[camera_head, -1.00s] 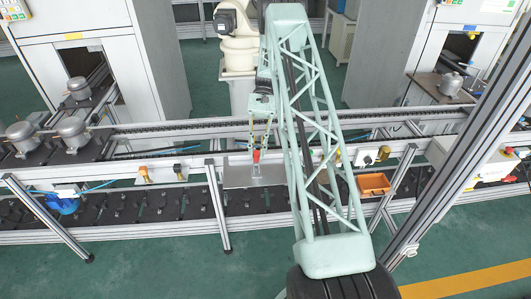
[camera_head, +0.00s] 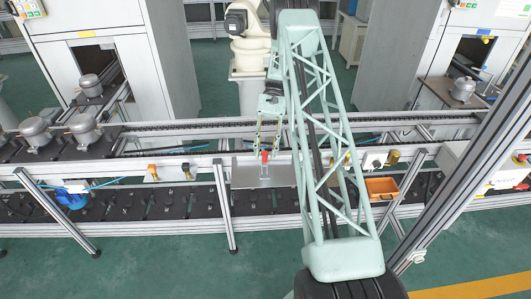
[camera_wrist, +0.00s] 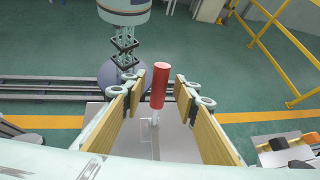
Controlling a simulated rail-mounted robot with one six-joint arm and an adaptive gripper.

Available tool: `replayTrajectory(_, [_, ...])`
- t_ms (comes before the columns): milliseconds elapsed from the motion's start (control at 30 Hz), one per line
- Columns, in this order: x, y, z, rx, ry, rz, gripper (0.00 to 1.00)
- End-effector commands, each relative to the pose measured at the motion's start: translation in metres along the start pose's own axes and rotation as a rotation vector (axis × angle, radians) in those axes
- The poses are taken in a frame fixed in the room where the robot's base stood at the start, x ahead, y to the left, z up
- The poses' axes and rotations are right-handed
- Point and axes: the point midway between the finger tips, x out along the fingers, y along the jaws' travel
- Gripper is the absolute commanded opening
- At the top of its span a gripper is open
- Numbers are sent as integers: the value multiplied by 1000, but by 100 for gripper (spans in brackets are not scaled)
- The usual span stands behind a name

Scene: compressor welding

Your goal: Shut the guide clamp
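The guide clamp shows as a red handle (camera_head: 264,156) standing upright on a grey metal plate (camera_head: 243,178) in the head view. In the wrist view the red handle (camera_wrist: 160,85) stands on a thin metal stem between my two fingers, with a gap on each side. My gripper (camera_head: 268,147) hangs just above and around the handle's top in the head view. In the wrist view my gripper (camera_wrist: 159,92) is open, with yellow-brown pads on both fingers and nothing gripped. The clamp's lower mechanism is small and hard to make out.
A conveyor rail (camera_head: 400,119) runs behind the plate. An orange bin (camera_head: 381,189) stands to the right. Small orange and black fittings (camera_head: 153,172) sit on the rail to the left. Compressors (camera_head: 84,127) stand at far left. A slanted metal post (camera_head: 455,160) rises at right.

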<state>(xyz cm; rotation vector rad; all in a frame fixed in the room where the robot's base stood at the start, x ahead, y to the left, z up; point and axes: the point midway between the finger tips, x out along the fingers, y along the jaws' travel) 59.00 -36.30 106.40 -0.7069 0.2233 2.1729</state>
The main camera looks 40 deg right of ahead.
Motion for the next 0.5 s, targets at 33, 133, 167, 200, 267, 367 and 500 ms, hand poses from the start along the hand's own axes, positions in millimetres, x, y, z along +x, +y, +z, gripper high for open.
replayTrajectory(33, [0,0,0,0,0,0,28])
replayTrajectory(133, [0,0,0,0,0,0,28])
replayTrajectory(167, [0,0,0,0,0,0,28])
replayTrajectory(200, [-1,0,0,0,0,0,28])
replayTrajectory(267, [-2,0,0,0,0,0,28])
replayTrajectory(367, [-7,0,0,0,0,0,28])
replayTrajectory(500, [-17,0,0,0,0,0,28])
